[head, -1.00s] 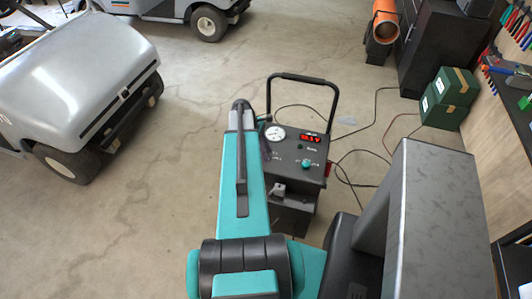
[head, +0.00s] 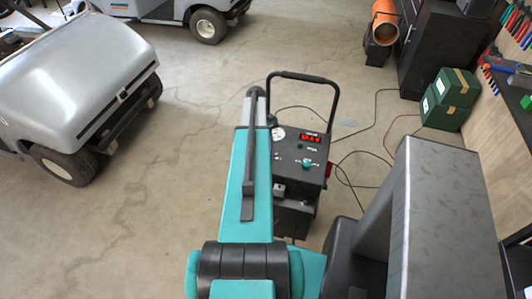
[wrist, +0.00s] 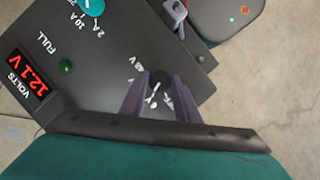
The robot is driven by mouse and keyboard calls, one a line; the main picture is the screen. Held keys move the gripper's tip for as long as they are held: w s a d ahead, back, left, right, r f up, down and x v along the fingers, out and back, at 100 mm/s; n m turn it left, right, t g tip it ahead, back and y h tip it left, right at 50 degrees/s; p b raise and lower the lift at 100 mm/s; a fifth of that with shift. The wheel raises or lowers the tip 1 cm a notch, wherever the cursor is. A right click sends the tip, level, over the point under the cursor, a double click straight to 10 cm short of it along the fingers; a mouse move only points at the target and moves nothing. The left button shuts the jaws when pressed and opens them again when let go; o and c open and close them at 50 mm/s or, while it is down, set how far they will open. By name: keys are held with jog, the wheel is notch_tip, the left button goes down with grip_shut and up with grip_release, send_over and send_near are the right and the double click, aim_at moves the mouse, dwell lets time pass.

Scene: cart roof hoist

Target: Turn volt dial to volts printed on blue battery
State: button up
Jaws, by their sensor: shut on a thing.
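The volt dial (wrist: 159,80) is a small dark knob with a white pointer line on the charger's black panel. My gripper (wrist: 160,98) is shut on it, one grey-purple finger on each side, in the wrist view. White volt marks stand around the dial, partly covered by the fingers. The red display (wrist: 29,78) marked VOLTS reads 12.1 V. In the head view the charger (head: 300,172) stands on the floor, and my arm hides the dial and gripper. I cannot make out a blue battery in either view.
A teal knob (wrist: 91,6) with amp marks and a green lamp (wrist: 66,66) share the panel. The charger has a tall black handle (head: 303,77). Cables lie on the floor to its right. A grey cart (head: 80,65) stands left; green boxes (head: 446,100) stand right.

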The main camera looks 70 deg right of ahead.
jog(key=m, duration=0.2)
jog(key=m+t+y+b, duration=0.1)
jog(key=m, duration=0.1)
jog(key=shift+s+d+m+t, duration=0.2)
jog(key=shift+m+t, duration=0.1)
jog(key=shift+m, duration=0.1)
jog(key=shift+s+m+t+b, duration=0.1)
jog(key=shift+m+t+b, duration=0.45)
jog(key=shift+m, duration=1.35)
jog(key=shift+t, duration=0.25)
jog(key=o, duration=1)
jog(key=shift+o, duration=0.2)
jog(key=p+v, duration=0.7)
jog(key=v, duration=0.6)
jog(key=shift+d+r+p, duration=0.25)
jog(key=shift+r+p, duration=0.1)
